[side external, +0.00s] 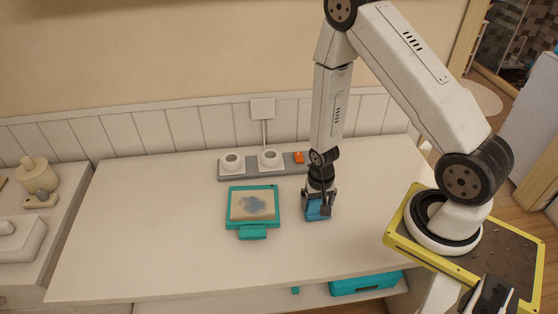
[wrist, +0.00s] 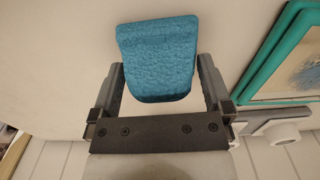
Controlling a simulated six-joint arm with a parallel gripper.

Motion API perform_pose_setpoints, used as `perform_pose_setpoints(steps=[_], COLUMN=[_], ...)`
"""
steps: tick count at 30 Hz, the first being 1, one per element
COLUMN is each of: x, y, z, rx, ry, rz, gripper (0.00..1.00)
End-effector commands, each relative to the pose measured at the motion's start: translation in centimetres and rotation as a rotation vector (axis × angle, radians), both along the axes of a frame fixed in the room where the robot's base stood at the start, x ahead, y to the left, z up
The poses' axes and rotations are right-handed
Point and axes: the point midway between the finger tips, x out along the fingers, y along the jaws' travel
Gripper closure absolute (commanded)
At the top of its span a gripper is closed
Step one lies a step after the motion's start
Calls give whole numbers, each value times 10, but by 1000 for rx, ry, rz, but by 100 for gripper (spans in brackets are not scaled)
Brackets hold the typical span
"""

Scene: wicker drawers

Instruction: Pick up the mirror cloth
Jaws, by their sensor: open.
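The mirror cloth seems to be the blue, textured, rounded piece (wrist: 158,60) in the wrist view. It also shows as a blue patch at my gripper in the side view (side external: 317,212). My gripper (wrist: 160,85) is open, pointing down at the tabletop. In the wrist view the blue cloth lies between and beyond its two fingers, with a gap visible on each side low down. I cannot tell whether a finger touches it.
A teal-framed panel (side external: 232,215) with a blue smudge lies left of my gripper. A grey strip (side external: 250,172) with two white round sockets and an orange switch (side external: 299,157) runs along the back. The white table (side external: 140,225) is clear at left. A teal bin (side external: 365,284) sits below.

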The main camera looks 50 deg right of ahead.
Motion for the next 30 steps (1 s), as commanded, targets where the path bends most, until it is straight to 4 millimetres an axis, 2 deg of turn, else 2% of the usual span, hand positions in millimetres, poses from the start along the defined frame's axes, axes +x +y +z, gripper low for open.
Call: perform_pose_setpoints(steps=[6, 7, 15, 16, 30], x=[0, 0, 0, 0, 0], y=[0, 0, 0, 0, 0], z=[0, 0, 0, 0, 7], rx=[0, 0, 0, 0, 0], ry=[0, 0, 0, 0, -1], rz=[0, 0, 0, 0, 0], gripper=[0, 3, 89, 92, 92])
